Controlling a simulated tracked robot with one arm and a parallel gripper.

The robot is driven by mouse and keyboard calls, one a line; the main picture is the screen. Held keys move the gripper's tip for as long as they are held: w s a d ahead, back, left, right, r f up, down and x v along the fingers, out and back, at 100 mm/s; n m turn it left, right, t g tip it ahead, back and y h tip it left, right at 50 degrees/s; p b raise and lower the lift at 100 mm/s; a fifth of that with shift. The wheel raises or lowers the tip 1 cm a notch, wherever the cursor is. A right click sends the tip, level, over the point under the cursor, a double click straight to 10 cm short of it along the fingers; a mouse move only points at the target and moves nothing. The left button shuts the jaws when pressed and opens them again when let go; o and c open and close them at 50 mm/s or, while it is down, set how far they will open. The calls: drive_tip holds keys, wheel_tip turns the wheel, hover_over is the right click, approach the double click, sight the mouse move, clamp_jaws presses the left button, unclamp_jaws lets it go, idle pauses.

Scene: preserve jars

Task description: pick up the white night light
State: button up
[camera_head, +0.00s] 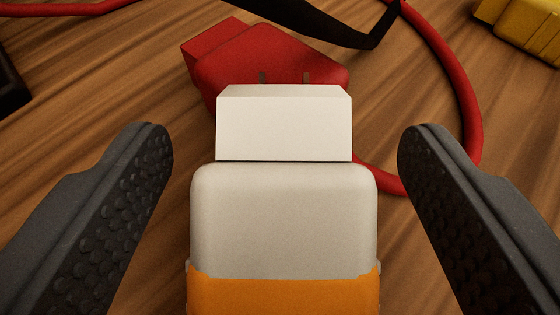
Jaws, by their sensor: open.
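The white night light (284,215) lies on the wooden surface in the lower middle of the head camera view. It has a rounded white body, a white block-shaped part (284,127) at its far end and an orange band (284,296) at its near end. The near end runs out of the picture. My gripper (284,150) is open, with one dark textured finger on each side of the night light. Gaps show between both fingers and its sides, so neither finger touches it.
A red plug (265,60) lies right behind the night light, partly hidden by it. A red cord (465,100) curves along the right. A black strip (320,22) crosses the top. A yellow object (525,28) is at top right, a dark object (10,90) at the left edge.

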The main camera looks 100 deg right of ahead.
drive_tip(key=shift+c, duration=0.3)
drive_tip(key=c, duration=1.1)
